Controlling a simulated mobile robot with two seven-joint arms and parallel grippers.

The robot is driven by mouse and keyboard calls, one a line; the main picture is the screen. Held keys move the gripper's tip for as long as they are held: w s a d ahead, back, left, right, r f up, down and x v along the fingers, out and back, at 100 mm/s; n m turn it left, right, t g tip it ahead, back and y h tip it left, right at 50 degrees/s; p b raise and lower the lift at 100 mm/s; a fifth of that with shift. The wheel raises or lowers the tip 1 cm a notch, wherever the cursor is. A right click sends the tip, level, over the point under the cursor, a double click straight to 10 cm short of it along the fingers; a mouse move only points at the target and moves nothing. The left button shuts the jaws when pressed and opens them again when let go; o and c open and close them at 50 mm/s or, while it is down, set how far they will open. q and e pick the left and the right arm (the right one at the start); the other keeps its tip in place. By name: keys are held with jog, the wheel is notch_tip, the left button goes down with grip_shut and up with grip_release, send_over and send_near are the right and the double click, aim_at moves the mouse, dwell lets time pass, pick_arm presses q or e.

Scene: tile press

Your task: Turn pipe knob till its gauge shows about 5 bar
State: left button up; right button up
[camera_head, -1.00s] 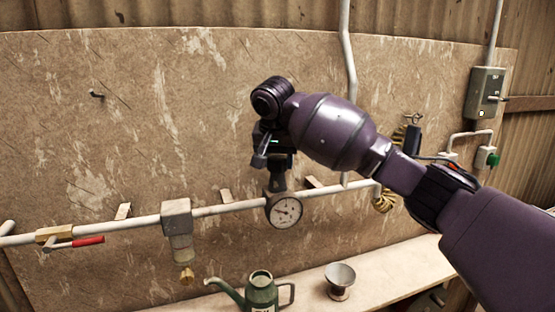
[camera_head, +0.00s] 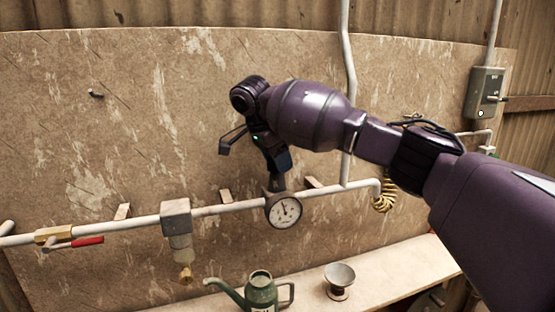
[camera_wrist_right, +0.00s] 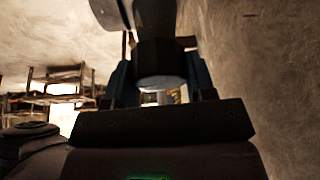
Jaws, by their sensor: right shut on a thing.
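The round white pressure gauge (camera_head: 286,211) hangs on the front of the grey pipe, just below my right gripper. Its needle points roughly upward; the numbers are too small to read. My right gripper (camera_head: 275,168) comes down from above and is shut on the dark knob (camera_head: 276,184), which stands on the pipe behind and above the gauge. The knob is mostly hidden by the gripper in the head view. In the right wrist view the knob (camera_wrist_right: 160,62) is a dark cylinder between the two fingers. My left gripper is not in view.
The pipe (camera_head: 235,207) runs along a worn board wall. It carries a valve with a red lever (camera_head: 88,241) and a grey filter block (camera_head: 176,215). A green watering can (camera_head: 262,290) and a metal funnel (camera_head: 340,278) stand on the shelf below.

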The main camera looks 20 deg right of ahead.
jog(key=shift+r+m+g, duration=0.15)
jog(key=shift+m+g, duration=0.75)
jog(key=shift+m, duration=1.4)
jog(key=o, duration=0.9)
jog(key=shift+o, duration=0.2)
notch_tip(320, 180, up, 20)
